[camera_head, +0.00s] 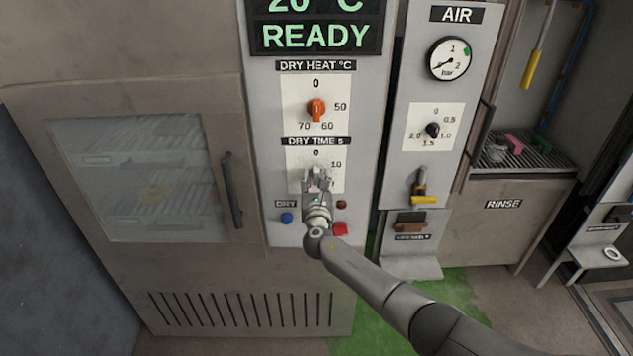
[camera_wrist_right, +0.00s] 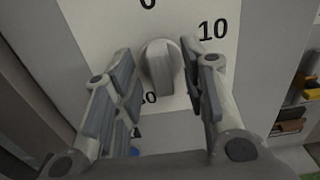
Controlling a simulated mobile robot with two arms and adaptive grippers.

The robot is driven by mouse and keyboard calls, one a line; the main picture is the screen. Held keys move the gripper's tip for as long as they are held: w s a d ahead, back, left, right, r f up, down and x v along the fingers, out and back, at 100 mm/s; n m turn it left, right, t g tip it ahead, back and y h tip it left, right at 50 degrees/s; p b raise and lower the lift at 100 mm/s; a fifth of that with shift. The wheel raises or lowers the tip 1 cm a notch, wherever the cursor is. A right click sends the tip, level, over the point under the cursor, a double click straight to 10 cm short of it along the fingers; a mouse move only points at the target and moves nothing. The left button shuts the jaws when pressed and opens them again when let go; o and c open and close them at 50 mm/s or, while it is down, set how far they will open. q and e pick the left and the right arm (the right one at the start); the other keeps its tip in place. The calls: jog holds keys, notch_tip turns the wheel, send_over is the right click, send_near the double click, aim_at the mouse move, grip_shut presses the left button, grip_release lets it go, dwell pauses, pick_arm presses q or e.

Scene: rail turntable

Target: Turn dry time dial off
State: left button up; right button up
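The dry time dial (camera_wrist_right: 158,68) is a round grey knob with a raised grip bar on a white plate in the right wrist view. A 0 is above it, a 10 is to its upper right, and a partly hidden number is below. The bar runs roughly up and down; which end points is unclear. My right gripper (camera_wrist_right: 163,80) is open, with one finger on each side of the knob and gaps visible. In the head view my right gripper (camera_head: 317,180) covers the dial under the DRY TIME S label (camera_head: 316,142). My left gripper is out of view.
An orange dry heat dial (camera_head: 316,110) is just above. A blue button (camera_head: 287,218) and a red one (camera_head: 340,229) sit below, near my wrist. A cabinet door with a dark handle (camera_head: 232,190) is to the left. The AIR panel (camera_head: 418,190) is to the right.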

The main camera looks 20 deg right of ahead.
jog(key=v, duration=1.2)
dwell(0.6)
jog(key=s+d+f+m+g+y+b, duration=0.1)
jog(key=s+f+m+g, duration=0.15)
jog(key=f, duration=0.75)
jog(key=s+d+f+m+g+b, duration=0.1)
jog(key=s+d+f+m+g, duration=0.15)
jog(key=f, duration=0.85)
jog(key=s+f+m+g+y+b, duration=0.1)
jog(key=s+f+m+g, duration=0.25)
jog(key=s+f, duration=0.6)
jog(key=s+f+m+g+y+b, duration=0.15)
jog(key=s+f+m, duration=0.4)
jog(key=f, duration=0.65)
jog(key=s+f+m+g+b, duration=0.1)
jog(key=s+f+m, duration=0.4)
jog(key=s, duration=0.7)
jog(key=s+f+m+g+y+b, duration=0.1)
jog(key=s+f+m+g, duration=0.2)
jog(key=s, duration=1)
jog(key=s+f+m+g+b, duration=0.1)
jog(key=s+f+m+g, duration=0.1)
jog(key=s+f+m, duration=0.6)
jog(key=s+f, duration=0.3)
jog(key=s, duration=0.2)
jog(key=shift+d+m, duration=0.25)
jog(key=shift+m, duration=0.05)
